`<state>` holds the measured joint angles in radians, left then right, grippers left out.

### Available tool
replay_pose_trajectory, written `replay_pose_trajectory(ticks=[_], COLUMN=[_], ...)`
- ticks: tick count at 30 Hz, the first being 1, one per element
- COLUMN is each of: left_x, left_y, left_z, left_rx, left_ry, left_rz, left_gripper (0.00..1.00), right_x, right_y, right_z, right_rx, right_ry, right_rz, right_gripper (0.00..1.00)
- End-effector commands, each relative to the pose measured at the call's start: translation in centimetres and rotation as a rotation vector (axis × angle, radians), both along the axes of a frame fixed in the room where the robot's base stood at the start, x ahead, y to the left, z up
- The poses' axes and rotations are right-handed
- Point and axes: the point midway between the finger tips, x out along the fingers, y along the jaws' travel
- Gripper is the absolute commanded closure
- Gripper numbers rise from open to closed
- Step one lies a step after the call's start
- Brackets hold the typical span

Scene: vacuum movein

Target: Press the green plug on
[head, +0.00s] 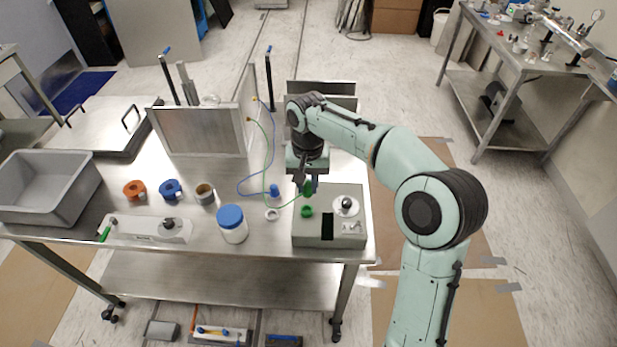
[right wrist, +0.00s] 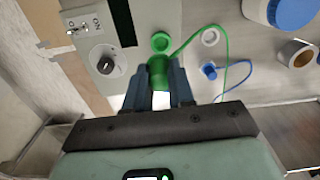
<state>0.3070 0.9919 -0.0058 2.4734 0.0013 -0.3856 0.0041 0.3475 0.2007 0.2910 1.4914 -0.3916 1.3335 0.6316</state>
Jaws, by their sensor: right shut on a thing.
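My right gripper (head: 307,182) is shut on the green plug (right wrist: 158,73), with one dark finger on each side of it; the gripper also shows in the right wrist view (right wrist: 160,88). In the head view the green plug (head: 308,189) is small and partly hidden by the fingers. A thin green cable runs from it. A green round port (right wrist: 161,42) sits on the grey control box (head: 300,236), just beyond the plug's end. The port also shows in the head view (head: 306,211). The plug looks apart from the port or barely touching; I cannot tell which. My left gripper is not in view.
A blue plug (head: 274,190) with a blue cable and a white ring (head: 272,214) are left of the box. A white jar with blue lid (head: 232,224) stands nearby. The box carries a dial (head: 346,205). A metal frame (head: 200,130) stands behind.

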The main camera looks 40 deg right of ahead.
Motion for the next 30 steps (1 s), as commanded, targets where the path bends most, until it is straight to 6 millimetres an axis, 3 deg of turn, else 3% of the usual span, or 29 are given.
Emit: replay_pose_trajectory(ticks=[18,30], left_x=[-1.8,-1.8], left_y=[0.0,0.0], left_z=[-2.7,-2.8], left_rx=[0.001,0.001], left_ry=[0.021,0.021], left_rz=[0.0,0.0], left_gripper=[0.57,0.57], right_x=[0.0,0.0], right_y=[0.1,0.0], right_z=[-3.6,-4.1], right_rx=[0.001,0.001], right_ry=[0.001,-0.001], right_rz=[0.005,0.004], right_gripper=[1.0,1.0])
